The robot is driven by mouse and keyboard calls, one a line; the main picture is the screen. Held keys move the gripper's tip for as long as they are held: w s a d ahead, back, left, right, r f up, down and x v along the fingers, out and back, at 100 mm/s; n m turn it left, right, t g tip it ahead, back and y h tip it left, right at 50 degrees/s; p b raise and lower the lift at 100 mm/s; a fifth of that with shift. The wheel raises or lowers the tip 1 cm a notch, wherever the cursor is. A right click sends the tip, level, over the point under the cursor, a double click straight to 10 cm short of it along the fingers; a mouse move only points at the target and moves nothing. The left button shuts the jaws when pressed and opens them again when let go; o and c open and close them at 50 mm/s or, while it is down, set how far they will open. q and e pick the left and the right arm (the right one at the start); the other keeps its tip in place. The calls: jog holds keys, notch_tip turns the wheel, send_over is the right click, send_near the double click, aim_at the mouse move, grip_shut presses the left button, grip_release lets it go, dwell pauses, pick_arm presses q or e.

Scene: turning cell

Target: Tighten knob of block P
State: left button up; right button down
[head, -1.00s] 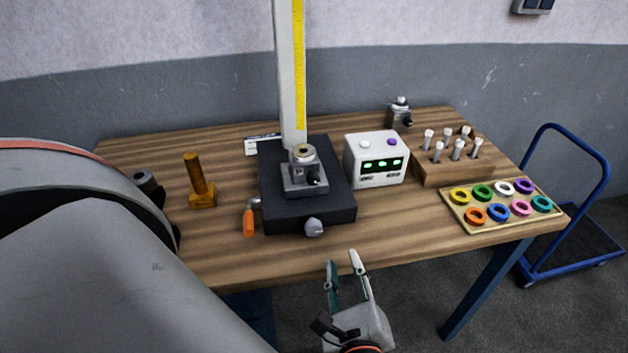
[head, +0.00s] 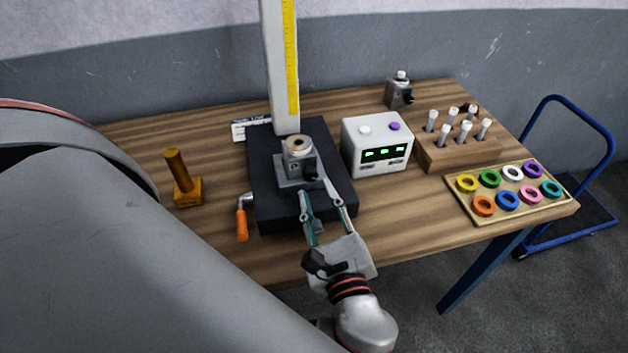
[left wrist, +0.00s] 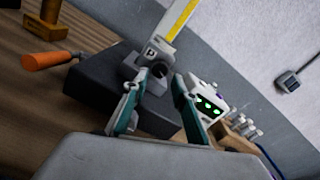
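Block P (head: 296,166) is a grey metal block with a round top, standing on the black plate (head: 262,190) of the height stand. Its letter P shows in the left wrist view (left wrist: 150,53). Its black knob (head: 311,173) sticks out toward the front right. My left gripper (head: 316,188) is open and empty, its fingertips just in front of the knob. In the left wrist view the dark knob (left wrist: 157,82) appears between the spread fingers; I cannot tell whether they touch it. My right gripper is not in view.
A white box with green displays (head: 378,145) stands right of the plate. An orange crank handle (head: 242,224) and a brass post (head: 182,180) are left.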

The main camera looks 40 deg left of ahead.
aim_at(311, 179)
pick_arm(q)
jog(key=shift+x, duration=1.85)
grip_shut()
jog(key=shift+m, duration=0.5)
jog(key=m, duration=0.5)
jog(key=shift+f+m, duration=0.1)
jog(key=shift+m, duration=0.3)
grip_release()
